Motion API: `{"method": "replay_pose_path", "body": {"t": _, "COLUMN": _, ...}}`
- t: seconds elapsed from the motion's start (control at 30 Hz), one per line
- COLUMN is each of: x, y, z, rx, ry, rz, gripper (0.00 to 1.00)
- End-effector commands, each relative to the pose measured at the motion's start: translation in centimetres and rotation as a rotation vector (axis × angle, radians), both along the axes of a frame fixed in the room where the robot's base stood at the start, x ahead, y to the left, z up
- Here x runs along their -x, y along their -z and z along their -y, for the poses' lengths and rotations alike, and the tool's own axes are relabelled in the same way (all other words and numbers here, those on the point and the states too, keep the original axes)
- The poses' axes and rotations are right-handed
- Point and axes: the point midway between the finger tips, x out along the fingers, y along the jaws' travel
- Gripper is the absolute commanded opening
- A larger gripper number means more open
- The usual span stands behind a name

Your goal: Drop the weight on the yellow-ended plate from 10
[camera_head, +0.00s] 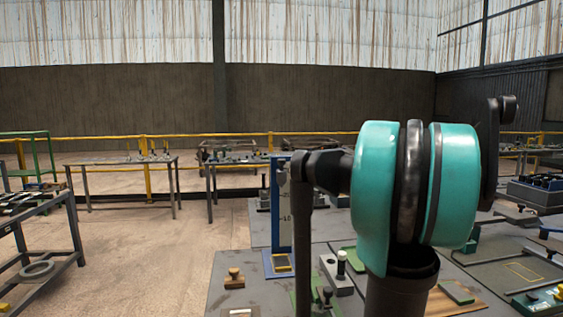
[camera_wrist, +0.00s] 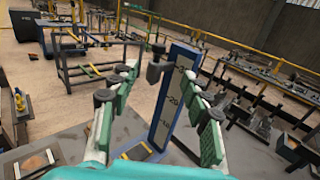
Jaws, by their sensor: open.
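A tall blue-edged scale board (camera_wrist: 172,100) with height marks, 10 and 20 among them, stands upright ahead in the wrist view. It also shows behind my arm in the head view (camera_head: 283,215). A small dark cylinder (camera_wrist: 155,70), perhaps the weight, shows by the board's upper left edge; I cannot tell what supports it.
More fixtures crowd the right.

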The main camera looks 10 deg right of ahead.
Motion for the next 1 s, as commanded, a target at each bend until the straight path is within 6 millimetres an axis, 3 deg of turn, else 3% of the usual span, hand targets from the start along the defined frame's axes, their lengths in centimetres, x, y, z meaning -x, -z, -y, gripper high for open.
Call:
{"method": "replay_pose_path", "body": {"t": 0.7, "x": -9.2, "y": 0.1, "z": -9.4, "rx": 0.005, "ry": -0.005, "rz": 0.001, "gripper": 0.47}}
{"method": "replay_pose_path", "body": {"t": 1.0, "x": -11.7, "y": 0.1, "z": -11.7, "rx": 0.005, "ry": -0.002, "rz": 0.001, "gripper": 0.47}}
